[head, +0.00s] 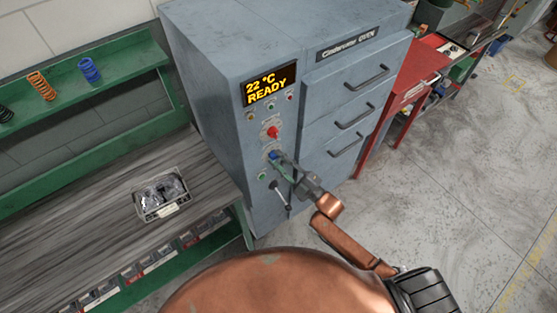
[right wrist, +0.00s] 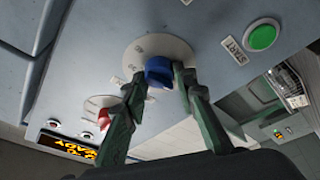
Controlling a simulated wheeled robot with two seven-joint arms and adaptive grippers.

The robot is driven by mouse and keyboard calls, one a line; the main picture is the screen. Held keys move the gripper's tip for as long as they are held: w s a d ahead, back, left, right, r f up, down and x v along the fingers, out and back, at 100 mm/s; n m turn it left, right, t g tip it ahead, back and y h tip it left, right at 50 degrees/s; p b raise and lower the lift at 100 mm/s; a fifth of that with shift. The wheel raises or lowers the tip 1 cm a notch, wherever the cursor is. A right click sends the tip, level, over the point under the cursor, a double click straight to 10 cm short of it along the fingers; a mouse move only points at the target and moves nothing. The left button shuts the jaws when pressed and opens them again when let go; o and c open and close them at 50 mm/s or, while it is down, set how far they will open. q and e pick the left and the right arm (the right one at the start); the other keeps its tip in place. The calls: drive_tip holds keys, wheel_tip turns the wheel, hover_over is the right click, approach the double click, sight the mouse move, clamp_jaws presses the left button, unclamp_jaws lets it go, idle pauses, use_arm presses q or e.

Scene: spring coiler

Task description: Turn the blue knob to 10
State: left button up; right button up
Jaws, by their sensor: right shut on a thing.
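The blue knob (head: 273,155) is on the front panel of the grey oven (head: 215,80), below a red knob (head: 272,132). In the right wrist view the blue knob (right wrist: 159,68) stands on a round pale dial plate (right wrist: 150,50) whose marks are too small to read surely. My right gripper (head: 281,160) reaches the panel from the lower right. In the right wrist view its two green fingers (right wrist: 160,84) are closed on either side of the blue knob. The knob's exact setting cannot be told. My left gripper is not in view.
The oven display (head: 270,86) reads 22 °C READY. A green START button (right wrist: 263,36) is near the blue knob. A dark lever (head: 280,196) sticks out below. Drawer handles (head: 356,117) are at the right. A bench (head: 100,215) with a metal tray (head: 160,210) is at the left.

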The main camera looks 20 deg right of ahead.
drive_tip(key=shift+m, duration=0.3)
drive_tip(key=m+t+h, duration=0.1)
drive_tip(key=m, duration=0.3)
drive_tip(key=m+t+h+p, duration=0.1)
drive_tip(key=m, duration=0.3)
drive_tip(key=m+h+p, duration=0.1)
drive_tip(key=m, duration=0.3)
drive_tip(key=shift+s+a+f+t+h, duration=0.1)
drive_tip(key=shift+a+t+h, duration=0.15)
drive_tip(key=shift+t+h, duration=0.15)
drive_tip(key=o, duration=1.1)
drive_tip(key=v, duration=1.2)
drive_tip(key=shift+s+a, duration=0.1)
